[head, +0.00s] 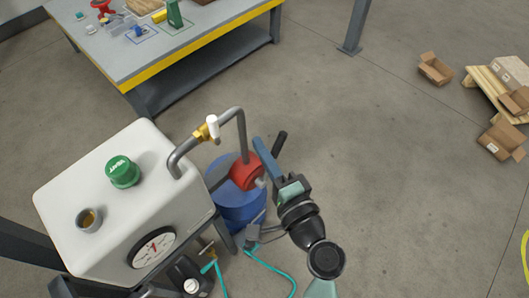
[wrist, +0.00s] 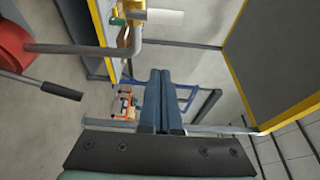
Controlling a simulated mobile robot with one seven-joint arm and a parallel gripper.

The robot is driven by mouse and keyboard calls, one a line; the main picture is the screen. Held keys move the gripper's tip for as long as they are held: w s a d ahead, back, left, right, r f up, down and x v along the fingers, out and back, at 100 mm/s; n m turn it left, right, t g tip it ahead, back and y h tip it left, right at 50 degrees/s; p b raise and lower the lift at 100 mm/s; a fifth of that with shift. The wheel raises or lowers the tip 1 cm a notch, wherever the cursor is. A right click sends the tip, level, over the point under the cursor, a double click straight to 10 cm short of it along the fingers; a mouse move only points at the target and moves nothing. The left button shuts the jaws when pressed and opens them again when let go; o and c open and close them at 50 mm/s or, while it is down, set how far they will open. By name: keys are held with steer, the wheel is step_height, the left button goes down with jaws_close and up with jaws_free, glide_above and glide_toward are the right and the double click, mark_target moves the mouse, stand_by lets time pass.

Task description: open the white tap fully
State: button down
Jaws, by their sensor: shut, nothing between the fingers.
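The white tap handle (head: 213,127) sits on a brass valve body (head: 202,134) in the grey pipe that rises from the white tank.
The grey pipe (head: 242,135) bends down to the red pump part (head: 246,172) over a blue drum (head: 235,205). A black lever (wrist: 62,90) is near my gripper. The white tank (head: 75,190) carries a green cap and a gauge. A workbench (head: 205,40) stands behind.

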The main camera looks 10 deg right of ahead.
mark_target(212, 129)
steer(key=w+a+p, duration=0.2)
steer(key=w+a, duration=0.3)
steer(key=shift+a, duration=0.3)
steer(key=shift+w+f+n+b, duration=0.15)
steer(key=shift+n+b, duration=0.15)
steer(key=shift+b, duration=0.3)
steer(key=shift+s+a+b, duration=0.15)
steer(key=shift+s+b, duration=0.1)
steer(key=shift+b, duration=0.15)
